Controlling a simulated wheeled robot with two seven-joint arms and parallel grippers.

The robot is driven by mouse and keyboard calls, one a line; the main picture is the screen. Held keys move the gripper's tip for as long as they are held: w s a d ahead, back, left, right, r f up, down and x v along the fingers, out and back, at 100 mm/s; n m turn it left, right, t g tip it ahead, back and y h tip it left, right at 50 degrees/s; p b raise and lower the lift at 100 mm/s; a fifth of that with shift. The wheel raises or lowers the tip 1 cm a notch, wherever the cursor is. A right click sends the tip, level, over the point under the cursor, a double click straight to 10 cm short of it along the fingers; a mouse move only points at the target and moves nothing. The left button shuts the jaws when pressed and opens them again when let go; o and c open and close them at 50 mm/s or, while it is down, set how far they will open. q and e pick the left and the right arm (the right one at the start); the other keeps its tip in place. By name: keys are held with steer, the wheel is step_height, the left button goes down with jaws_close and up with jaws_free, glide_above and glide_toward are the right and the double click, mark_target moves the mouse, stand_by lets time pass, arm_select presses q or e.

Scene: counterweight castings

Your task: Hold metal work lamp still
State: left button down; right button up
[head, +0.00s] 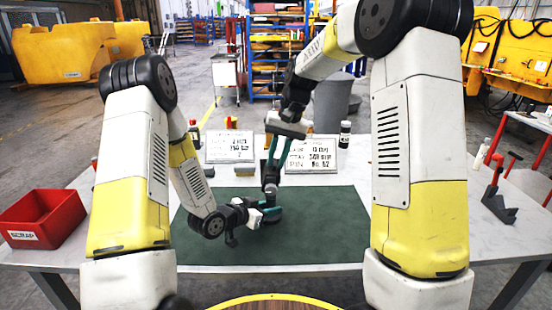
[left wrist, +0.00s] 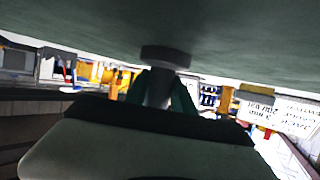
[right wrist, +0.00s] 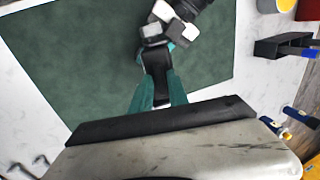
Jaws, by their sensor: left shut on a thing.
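The work lamp (head: 271,174) stands on the green mat, dark and slim with a round base (head: 271,214). My left gripper (head: 262,212) comes in low from the left and is shut on the lamp's lower stem. In the left wrist view the grey stem (left wrist: 159,88) is between its teal fingers, beside the dark base (left wrist: 166,56). My right gripper (head: 273,178) points down from above, its teal fingers on either side of the lamp's upper part. In the right wrist view the black lamp head (right wrist: 156,62) lies between those fingers; I cannot tell whether they press on it.
The green mat (head: 330,225) is otherwise clear. Two printed signs (head: 230,146) (head: 313,155) stand behind it. A red scrap bin (head: 42,218) is at the left, a dark bracket (head: 497,203) at the right. A dark bottle (head: 345,134) stands at the back.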

steer(key=shift+o, duration=0.7)
steer(key=shift+r, duration=0.2)
steer(key=v, duration=1.1)
steer(key=shift+r, duration=0.3)
steer(key=shift+d, duration=0.15)
arm_select(q)
steer(key=c, duration=1)
jaws_free()
